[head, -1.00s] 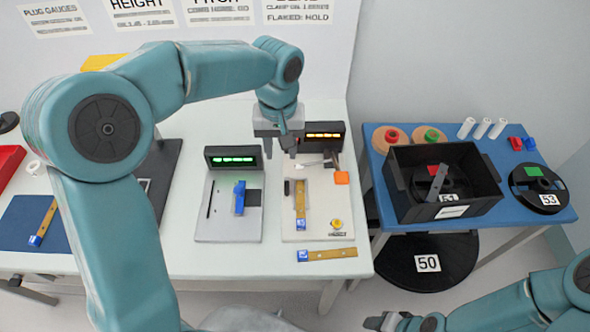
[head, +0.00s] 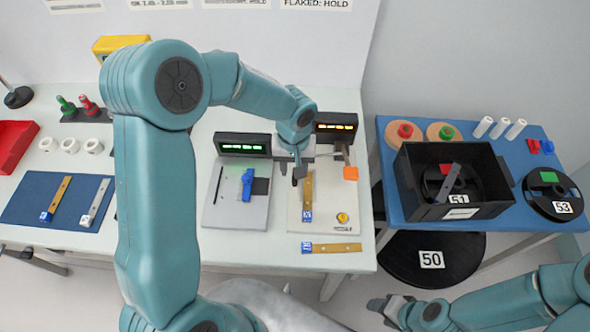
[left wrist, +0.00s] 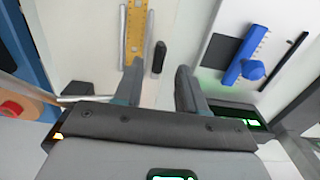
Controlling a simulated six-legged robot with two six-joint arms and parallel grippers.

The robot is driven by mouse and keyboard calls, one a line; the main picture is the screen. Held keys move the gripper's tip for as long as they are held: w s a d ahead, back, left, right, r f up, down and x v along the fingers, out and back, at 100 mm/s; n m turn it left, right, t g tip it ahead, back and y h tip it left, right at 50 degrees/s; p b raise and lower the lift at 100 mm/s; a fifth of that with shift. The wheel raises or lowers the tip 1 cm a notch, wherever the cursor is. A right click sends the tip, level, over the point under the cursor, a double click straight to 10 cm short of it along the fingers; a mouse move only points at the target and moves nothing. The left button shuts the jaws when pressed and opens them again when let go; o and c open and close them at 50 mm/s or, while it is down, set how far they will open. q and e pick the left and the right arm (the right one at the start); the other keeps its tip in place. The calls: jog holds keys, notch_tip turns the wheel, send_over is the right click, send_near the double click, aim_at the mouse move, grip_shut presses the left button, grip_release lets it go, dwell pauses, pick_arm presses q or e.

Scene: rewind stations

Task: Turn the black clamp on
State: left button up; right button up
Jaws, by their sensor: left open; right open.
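The black clamp (left wrist: 159,57) shows in the left wrist view as a short black lever on the pale right-hand station plate (head: 326,222), beside a gold ruler-like strip (head: 308,190). In the head view I cannot make it out behind my left gripper (head: 299,172). That gripper is open over the plate. In the left wrist view its two fingers (left wrist: 159,80) stand on either side of the clamp's line, with gaps showing on both sides. My right gripper (head: 386,307) is open and empty at the lower right, away from the stations.
The left-hand station (head: 233,212) has a blue clamp (head: 247,184) and a green display (head: 243,146). A black bin (head: 415,203) stands on the blue table.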

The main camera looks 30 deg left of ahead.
pick_arm(q)
jog(key=shift+f, duration=0.75)
jog(key=shift+d+f, duration=0.1)
jog(key=shift+f, duration=0.65)
grip_shut()
